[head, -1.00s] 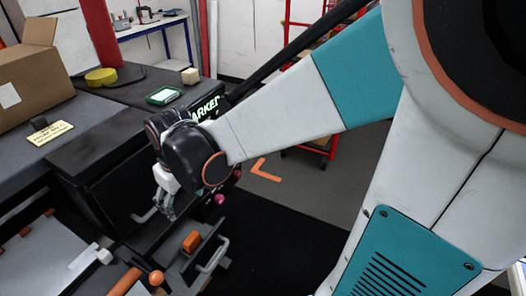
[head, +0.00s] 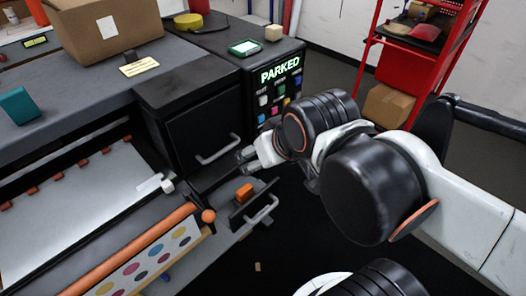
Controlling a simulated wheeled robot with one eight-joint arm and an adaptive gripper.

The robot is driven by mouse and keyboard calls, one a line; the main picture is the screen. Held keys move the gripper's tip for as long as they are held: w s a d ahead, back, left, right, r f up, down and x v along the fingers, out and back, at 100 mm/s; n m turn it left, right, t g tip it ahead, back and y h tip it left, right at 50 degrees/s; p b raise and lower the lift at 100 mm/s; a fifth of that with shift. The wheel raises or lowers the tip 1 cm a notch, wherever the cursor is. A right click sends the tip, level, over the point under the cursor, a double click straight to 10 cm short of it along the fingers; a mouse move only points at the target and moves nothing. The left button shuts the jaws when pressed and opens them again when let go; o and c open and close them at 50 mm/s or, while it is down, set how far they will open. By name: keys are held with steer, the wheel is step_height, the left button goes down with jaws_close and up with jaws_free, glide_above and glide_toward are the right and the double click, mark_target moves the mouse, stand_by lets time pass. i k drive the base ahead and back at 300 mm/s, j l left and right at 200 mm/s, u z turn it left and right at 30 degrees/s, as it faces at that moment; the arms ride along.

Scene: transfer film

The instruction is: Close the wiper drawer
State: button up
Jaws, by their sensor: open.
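A grey drawer (head: 255,204) with a bar handle (head: 263,211) stands pulled out low on the machine's front, and I take it as the wiper drawer. An orange block (head: 244,192) sits at its inner side. My gripper (head: 244,161) is open and empty. In the picture it is above the drawer, near the handle of the closed black front (head: 205,135). I cannot tell its exact distance from the drawer. Part of the drawer's inside is hidden behind its front panel.
A lit panel reading PARKED (head: 280,72) with several buttons is behind my arm. An orange roller with a ball end (head: 208,216) and a colour-dot strip (head: 150,262) are at the left. A red shelf (head: 400,62) holds boxes.

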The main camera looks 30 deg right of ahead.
mark_target(235, 215)
steer(key=k+j, duration=0.85)
steer(key=k, duration=0.2)
steer(key=i, duration=0.1)
steer(key=z, duration=0.05)
